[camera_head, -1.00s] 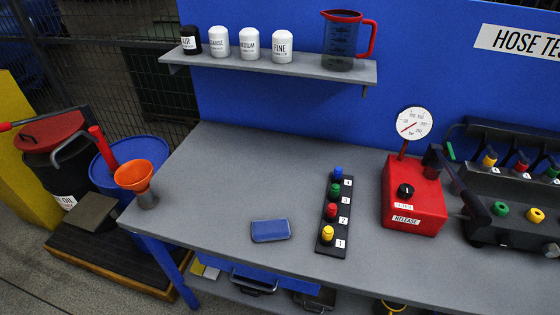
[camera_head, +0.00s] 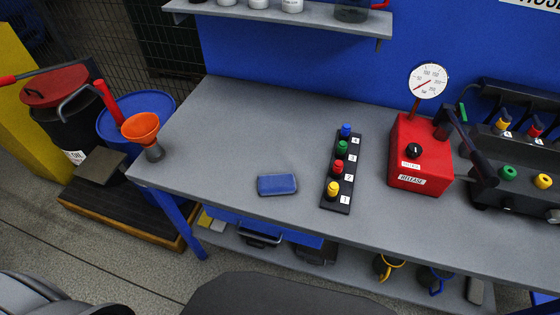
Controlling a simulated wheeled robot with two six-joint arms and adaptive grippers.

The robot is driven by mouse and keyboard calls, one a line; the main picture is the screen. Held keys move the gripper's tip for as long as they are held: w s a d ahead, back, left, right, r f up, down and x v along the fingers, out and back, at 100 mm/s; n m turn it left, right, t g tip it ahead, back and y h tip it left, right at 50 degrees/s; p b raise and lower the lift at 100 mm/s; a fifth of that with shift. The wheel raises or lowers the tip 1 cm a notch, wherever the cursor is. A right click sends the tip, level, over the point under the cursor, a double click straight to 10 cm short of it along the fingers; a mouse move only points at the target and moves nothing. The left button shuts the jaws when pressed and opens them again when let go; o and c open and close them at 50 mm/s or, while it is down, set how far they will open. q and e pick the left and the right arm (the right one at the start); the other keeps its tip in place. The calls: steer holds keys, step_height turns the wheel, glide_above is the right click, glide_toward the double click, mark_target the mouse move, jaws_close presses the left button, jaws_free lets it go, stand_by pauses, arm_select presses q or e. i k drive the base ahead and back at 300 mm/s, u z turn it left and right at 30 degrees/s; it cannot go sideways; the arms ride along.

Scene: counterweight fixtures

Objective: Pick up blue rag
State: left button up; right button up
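The blue rag (camera_head: 277,185) lies flat and folded on the grey workbench (camera_head: 225,130), near its front edge and left of the black strip. It is fully visible and nothing touches it. Neither of my grippers shows in the head view. Dark rounded parts at the bottom edge look like parts of my own body.
A black strip with coloured knobs (camera_head: 341,172) stands just right of the rag. A red gauge box (camera_head: 420,155) and a black hose fixture (camera_head: 520,165) are further right. An orange funnel (camera_head: 141,127) sits at the left corner. A shelf (camera_head: 290,17) hangs above. The bench's left part is clear.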

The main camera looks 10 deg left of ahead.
mark_target(280, 184)
steer(key=k, duration=0.5)
steer(key=z, duration=2.05)
steer(key=i, duration=1.55)
steer(key=u, duration=2.5)
